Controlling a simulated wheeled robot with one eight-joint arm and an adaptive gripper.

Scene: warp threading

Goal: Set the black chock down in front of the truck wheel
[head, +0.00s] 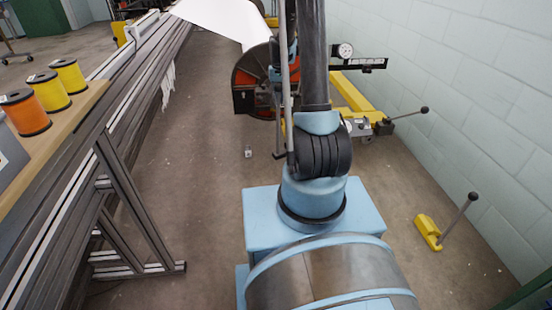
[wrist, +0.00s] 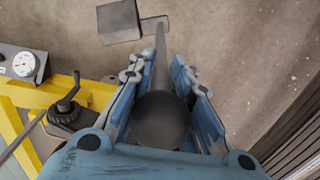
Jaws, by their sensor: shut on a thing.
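In the wrist view my gripper (wrist: 158,75) has its blue fingers on either side of a dark rod with a round knob (wrist: 160,118). The black chock (wrist: 118,22) is at the far end of this rod, near the top edge, and my gripper is shut on its handle. The floor shows around the chock; I cannot tell its height above it. The yellow truck frame (wrist: 50,92) is at the left, apart from the chock. In the head view the truck (head: 352,98) stands partly behind my arm. I cannot make out its wheel clearly, and my arm hides my gripper there.
A yellow chock (head: 428,231) with a knobbed handle stands on the floor at the right. A lever (head: 408,115) sticks out from the truck towards the white wall (head: 470,90). A metal frame (head: 125,200) with thread spools (head: 48,92) beside it lines the left. Floor between is mostly clear.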

